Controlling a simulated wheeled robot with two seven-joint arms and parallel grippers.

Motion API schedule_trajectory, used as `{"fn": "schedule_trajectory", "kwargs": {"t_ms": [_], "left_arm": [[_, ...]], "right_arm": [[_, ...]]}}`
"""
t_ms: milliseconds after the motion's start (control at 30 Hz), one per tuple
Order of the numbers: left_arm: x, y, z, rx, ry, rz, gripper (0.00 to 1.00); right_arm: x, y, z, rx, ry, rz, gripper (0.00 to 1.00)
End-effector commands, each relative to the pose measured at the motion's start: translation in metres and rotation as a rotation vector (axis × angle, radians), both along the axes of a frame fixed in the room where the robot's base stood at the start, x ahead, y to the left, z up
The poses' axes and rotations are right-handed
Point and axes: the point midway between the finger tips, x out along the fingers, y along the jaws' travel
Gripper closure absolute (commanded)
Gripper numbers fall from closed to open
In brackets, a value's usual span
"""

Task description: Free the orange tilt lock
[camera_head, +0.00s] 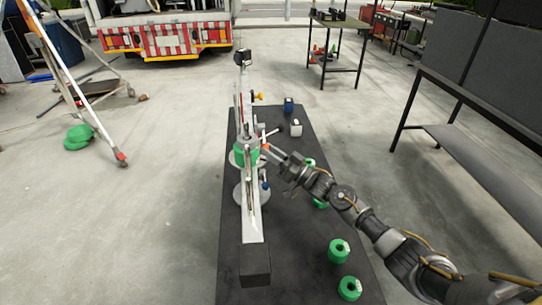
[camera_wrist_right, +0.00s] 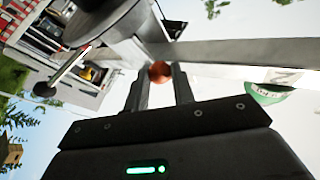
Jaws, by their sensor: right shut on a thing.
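The orange tilt lock (camera_wrist_right: 160,72) is a round orange knob between my right fingertips in the right wrist view. In the head view only a small orange spot (camera_head: 265,147) of it shows beside the rig's middle. My right gripper (camera_head: 277,156) reaches it from the right side of the rig and is shut on it. The two fingers also show in the right wrist view (camera_wrist_right: 160,88), one on each side of the knob. The long grey rig (camera_head: 252,215) carries a green part (camera_head: 246,157) near its middle. My left gripper is not in view.
The rig stands on a dark mat (camera_head: 295,240). Several green rolls (camera_head: 339,250) lie on the mat's right side, near my right arm. A yellow knob (camera_head: 259,96) sits higher on the rig. A grey shelf unit (camera_head: 480,160) stands right, a ladder (camera_head: 70,80) left.

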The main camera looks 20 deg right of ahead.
Motion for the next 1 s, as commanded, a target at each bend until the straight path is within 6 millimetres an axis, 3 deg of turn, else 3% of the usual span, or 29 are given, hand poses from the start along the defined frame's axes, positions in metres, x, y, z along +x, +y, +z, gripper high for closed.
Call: {"fn": "schedule_trajectory", "kwargs": {"t_ms": [233,267,400,767,1000], "left_arm": [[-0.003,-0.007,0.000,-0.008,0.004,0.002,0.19],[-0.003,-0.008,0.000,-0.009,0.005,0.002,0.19],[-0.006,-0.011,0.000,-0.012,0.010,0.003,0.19],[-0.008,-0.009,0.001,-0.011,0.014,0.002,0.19],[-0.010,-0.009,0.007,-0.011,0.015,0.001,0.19]], "right_arm": [[0.000,0.000,0.000,-0.002,0.001,0.000,1.00],[0.000,0.000,0.000,-0.001,0.000,0.000,0.72],[0.000,0.000,0.000,-0.001,0.001,-0.001,0.54],[-0.004,-0.004,-0.002,-0.001,0.002,0.000,0.54],[-0.031,-0.031,-0.018,-0.004,0.004,-0.001,0.54]]}}
